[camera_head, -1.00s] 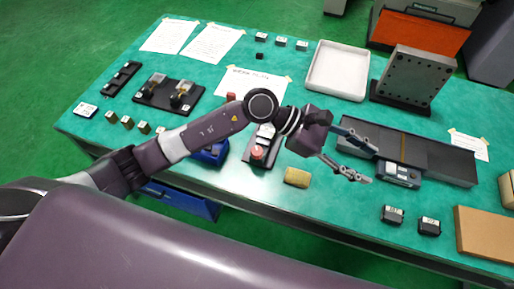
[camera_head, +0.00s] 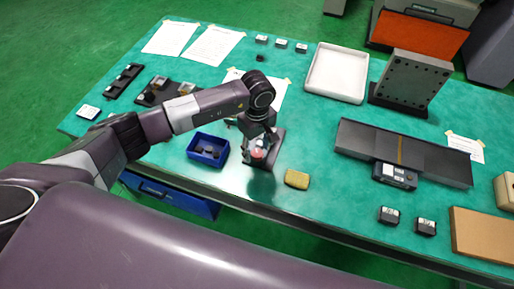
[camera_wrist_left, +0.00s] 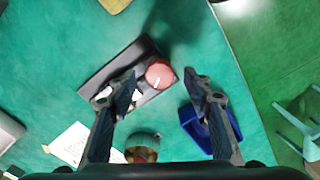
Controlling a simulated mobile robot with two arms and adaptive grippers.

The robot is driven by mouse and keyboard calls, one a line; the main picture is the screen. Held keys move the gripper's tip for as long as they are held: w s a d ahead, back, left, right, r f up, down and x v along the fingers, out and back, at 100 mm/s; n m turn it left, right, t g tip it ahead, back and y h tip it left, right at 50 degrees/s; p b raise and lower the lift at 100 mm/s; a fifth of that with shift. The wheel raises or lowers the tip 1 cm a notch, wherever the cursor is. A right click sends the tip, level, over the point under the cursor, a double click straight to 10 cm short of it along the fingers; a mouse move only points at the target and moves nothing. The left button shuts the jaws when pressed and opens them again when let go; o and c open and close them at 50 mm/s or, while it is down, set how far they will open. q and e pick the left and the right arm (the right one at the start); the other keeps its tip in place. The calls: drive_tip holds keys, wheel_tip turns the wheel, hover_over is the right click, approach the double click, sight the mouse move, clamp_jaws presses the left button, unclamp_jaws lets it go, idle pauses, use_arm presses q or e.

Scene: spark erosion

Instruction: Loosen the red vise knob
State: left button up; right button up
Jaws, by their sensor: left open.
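The red vise knob (camera_wrist_left: 159,74) shows in the left wrist view as a round red cap with a small white mark. It sits at the end of the dark vise base (camera_wrist_left: 117,62). My left gripper (camera_wrist_left: 165,78) is open, with one finger on each side of the knob and gaps on both sides. In the head view my left gripper (camera_head: 258,148) points down over the vise, and the knob (camera_head: 259,154) shows partly between its fingers. The gripper hides most of the vise there. My right gripper is not in view.
A blue bin (camera_head: 208,150) with dark pieces stands just left of the vise. A yellow block (camera_head: 297,179) lies to its right, near the table's front edge. A black rail unit (camera_head: 403,151) and a white tray (camera_head: 337,72) stand further right.

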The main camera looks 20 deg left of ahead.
use_arm(q)
drive_tip(key=shift+f, duration=0.8)
drive_tip(key=c, duration=1.1)
drive_tip(key=shift+c, duration=0.2)
